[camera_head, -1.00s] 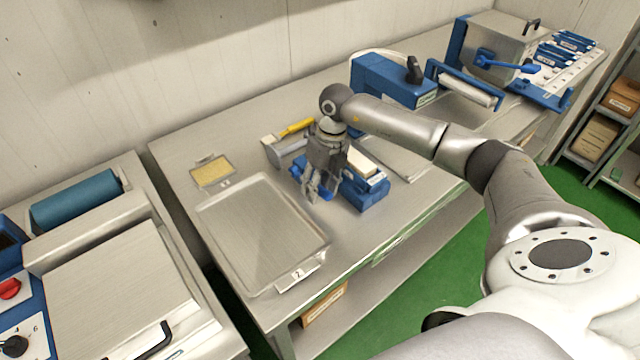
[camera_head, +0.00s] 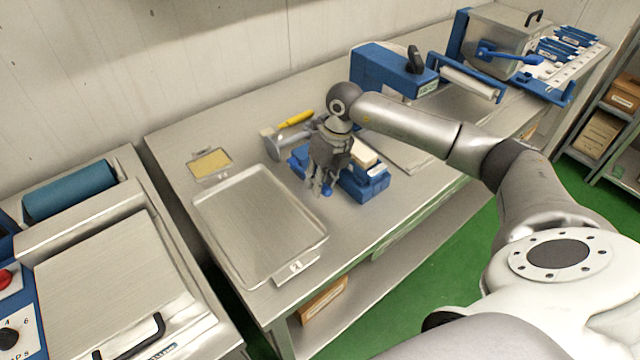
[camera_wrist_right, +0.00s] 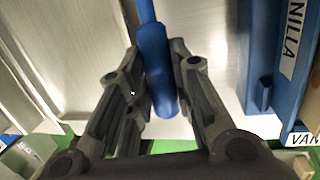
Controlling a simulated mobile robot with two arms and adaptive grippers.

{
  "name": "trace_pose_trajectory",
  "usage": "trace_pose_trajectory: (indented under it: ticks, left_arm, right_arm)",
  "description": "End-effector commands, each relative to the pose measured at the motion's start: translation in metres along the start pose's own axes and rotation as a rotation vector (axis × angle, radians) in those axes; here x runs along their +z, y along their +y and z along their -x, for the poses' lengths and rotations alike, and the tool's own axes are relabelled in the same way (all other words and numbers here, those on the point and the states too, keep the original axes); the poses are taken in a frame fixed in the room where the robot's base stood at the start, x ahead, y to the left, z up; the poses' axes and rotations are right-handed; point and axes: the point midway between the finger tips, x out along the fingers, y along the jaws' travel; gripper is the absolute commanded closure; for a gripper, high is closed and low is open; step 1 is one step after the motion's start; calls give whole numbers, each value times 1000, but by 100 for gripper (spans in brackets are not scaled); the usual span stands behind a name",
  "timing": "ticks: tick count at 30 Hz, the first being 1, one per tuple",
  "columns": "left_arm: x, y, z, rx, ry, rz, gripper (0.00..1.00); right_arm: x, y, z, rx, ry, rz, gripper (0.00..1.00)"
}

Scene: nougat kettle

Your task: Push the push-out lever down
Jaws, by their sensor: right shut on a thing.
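The blue push-out lever (camera_wrist_right: 156,70) runs down the middle of the right wrist view, with its rounded handle end between the two fingers. My right gripper (camera_wrist_right: 158,82) is shut on this handle. In the head view my right gripper (camera_head: 319,188) points down at the left side of a small blue press (camera_head: 372,188) on the steel table. Only the lever's blue tip (camera_head: 327,193) shows there beside the fingers; the gripper hides the rest. The press also shows at the right of the wrist view (camera_wrist_right: 291,75), with a label reading VANILLA. My left gripper is not in view.
A steel tray (camera_head: 213,252) lies left of the press, with a small yellow-filled tray (camera_head: 210,164) behind it. A yellow-handled tool (camera_head: 296,118) lies behind the gripper. A larger blue machine (camera_head: 385,72) stands farther back. The table front edge is close by.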

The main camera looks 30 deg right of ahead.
Motion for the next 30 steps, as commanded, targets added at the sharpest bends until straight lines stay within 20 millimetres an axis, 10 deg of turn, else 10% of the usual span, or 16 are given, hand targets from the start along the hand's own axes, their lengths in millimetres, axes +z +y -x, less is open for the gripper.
trace_pose_trajectory:
  ticks: [15,16,21,30]
  left_arm:
    - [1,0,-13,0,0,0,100]
    - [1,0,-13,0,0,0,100]
    - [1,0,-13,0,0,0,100]
    - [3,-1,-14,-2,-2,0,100]
  right_arm:
    - [1,-2,-4,1,-53,11,100]
    - [1,-2,-4,1,-53,11,78]
    - [1,-1,-4,1,-51,11,57]
    - [0,-1,-4,2,-50,10,57]
